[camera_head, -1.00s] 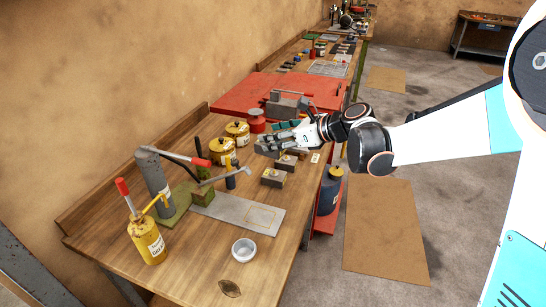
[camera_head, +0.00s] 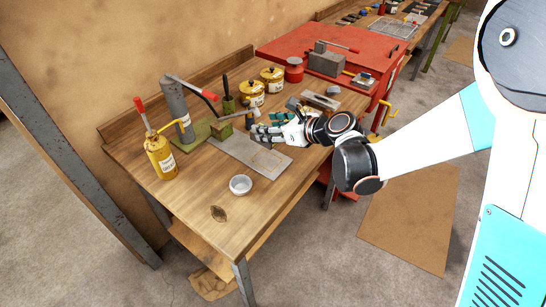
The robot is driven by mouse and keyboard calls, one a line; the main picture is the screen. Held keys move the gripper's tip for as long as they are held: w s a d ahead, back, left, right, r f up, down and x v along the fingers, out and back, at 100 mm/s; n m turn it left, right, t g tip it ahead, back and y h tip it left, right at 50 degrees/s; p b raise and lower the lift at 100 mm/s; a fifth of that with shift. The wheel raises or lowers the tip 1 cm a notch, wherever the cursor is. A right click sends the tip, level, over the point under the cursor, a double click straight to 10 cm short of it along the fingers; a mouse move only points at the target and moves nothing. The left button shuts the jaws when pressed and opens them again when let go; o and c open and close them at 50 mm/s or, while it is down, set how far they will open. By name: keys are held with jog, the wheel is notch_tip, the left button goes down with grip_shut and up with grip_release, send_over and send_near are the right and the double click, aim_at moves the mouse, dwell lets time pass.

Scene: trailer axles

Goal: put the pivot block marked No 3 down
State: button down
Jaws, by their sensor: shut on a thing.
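My gripper (camera_head: 259,136) is at the middle of the wooden workbench (camera_head: 200,213), over or just behind the right part of a flat grey plate (camera_head: 226,147). A yellow outline is drawn on that part of the plate. The fingers are shut on a small block that they mostly cover, and its marking is not readable. I cannot tell whether the block touches the plate.
A white bowl (camera_head: 240,185) stands in front of the plate. A grey cylinder (camera_head: 175,101), a yellow oil can (camera_head: 159,158) and yellow tins (camera_head: 252,92) stand to the left and behind. A red bench (camera_head: 290,50) adjoins at the back.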

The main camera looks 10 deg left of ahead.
notch_tip(320, 180, down, 9)
jog(key=b, duration=0.3)
jog(key=shift+a, duration=0.1)
jog(key=c, duration=0.7)
grip_release()
jog(key=shift+r, duration=0.1)
jog(key=p+v, duration=0.2)
jog(key=v, duration=1)
jog(key=shift+p, duration=0.4)
